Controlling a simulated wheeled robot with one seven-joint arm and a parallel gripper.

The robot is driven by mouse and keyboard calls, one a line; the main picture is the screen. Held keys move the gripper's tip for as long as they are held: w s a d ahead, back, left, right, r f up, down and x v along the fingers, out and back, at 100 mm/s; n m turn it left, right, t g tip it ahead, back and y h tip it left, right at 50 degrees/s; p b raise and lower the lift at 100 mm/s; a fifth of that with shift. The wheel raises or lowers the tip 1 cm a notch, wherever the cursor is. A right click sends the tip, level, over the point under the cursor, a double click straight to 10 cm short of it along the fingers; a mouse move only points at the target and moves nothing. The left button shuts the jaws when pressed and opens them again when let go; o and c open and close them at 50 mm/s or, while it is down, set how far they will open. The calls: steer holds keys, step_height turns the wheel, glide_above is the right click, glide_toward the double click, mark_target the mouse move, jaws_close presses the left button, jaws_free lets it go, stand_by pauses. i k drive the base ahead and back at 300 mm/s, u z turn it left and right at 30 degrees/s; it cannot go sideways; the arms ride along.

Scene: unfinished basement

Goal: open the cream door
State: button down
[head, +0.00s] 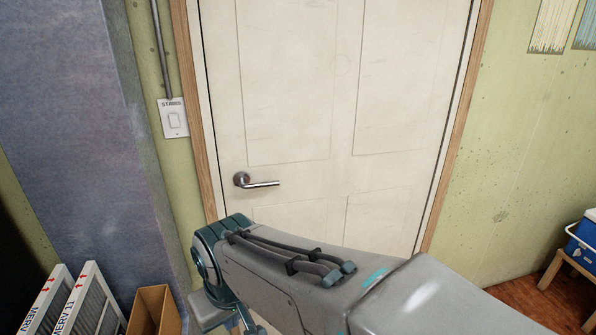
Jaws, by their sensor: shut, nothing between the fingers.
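The cream door (295,110) stands straight ahead in a wooden frame and looks shut. It has faint panel outlines. Its metal lever handle (262,183) is on the left side of the door, with the lever lying about level and pointing right. My arm reaches in from the lower right and bends down at the bottom middle, in front of the door's lower part, which it hides. My gripper is not in view, and nothing of mine shows at the handle.
A light switch (174,119) with a conduit is left of the frame. White filter panels (82,305) and a cardboard box (155,310) stand at lower left, by a blue-grey wall section. A blue cooler (582,240) sits on a wooden stool (568,268) at right.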

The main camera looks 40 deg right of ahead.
mark_target(330, 117)
steer(key=z, duration=1.35)
